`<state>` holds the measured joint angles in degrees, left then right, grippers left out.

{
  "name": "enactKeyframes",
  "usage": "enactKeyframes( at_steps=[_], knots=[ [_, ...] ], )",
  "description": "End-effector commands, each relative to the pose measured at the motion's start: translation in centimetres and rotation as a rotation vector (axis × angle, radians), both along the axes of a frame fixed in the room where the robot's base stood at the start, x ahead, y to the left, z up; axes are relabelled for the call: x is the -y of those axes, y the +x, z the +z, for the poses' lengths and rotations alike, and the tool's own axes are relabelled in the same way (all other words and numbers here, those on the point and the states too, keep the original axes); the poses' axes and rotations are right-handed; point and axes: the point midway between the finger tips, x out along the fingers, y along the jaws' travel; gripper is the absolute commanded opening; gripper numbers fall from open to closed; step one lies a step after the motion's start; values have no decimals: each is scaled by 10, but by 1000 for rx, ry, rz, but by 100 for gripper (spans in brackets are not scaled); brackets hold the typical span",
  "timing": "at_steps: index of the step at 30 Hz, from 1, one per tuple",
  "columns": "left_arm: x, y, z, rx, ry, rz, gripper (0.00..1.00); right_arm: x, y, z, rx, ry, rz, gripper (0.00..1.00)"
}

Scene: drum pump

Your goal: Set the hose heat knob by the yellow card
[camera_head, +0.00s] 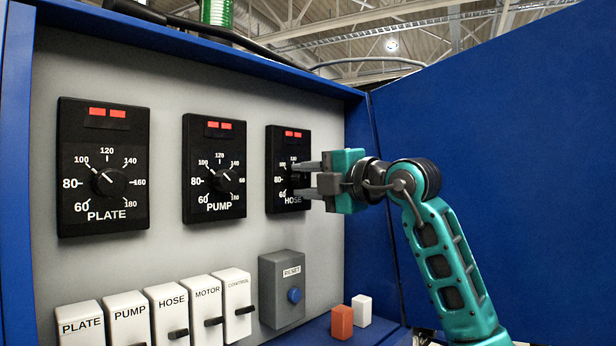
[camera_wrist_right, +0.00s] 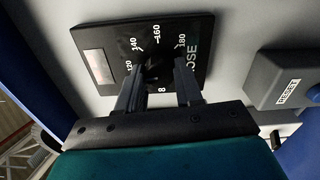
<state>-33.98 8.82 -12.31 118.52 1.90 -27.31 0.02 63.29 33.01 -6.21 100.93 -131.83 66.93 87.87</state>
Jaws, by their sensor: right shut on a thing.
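The black HOSE dial panel (camera_head: 280,148) is the rightmost of three on the grey cabinet face. It also shows tilted in the right wrist view (camera_wrist_right: 100,36). My right gripper (camera_head: 298,180) reaches in from the right and is shut on the hose heat knob (camera_wrist_right: 157,66), one finger on each side. The fingers cover the knob in the head view, and its pointer cannot be read in either view. The yellow card is not visible in either view. My left gripper is not in view.
PLATE dial (camera_head: 104,166) and PUMP dial (camera_head: 214,168) sit left of HOSE, pointers near 100. Below are several white labelled switches (camera_head: 168,314) and a grey RESET box (camera_head: 282,285) with a blue button. An orange block (camera_head: 342,322) and white block (camera_head: 362,310) stand on the ledge.

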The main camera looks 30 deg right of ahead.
Motion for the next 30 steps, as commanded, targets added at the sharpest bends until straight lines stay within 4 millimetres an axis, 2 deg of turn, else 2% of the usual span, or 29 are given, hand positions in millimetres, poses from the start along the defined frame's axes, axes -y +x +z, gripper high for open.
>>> enactKeyframes(
  at_steps=[9,23,24,30],
  knots=[
    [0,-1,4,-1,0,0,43,0,0,0,-33,93,0,5],
    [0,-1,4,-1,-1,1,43,0,0,0,-37,105,0,5],
    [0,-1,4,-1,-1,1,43,0,0,0,-37,105,0,36],
    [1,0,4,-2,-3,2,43,0,0,0,-36,104,0,56]
  ],
)
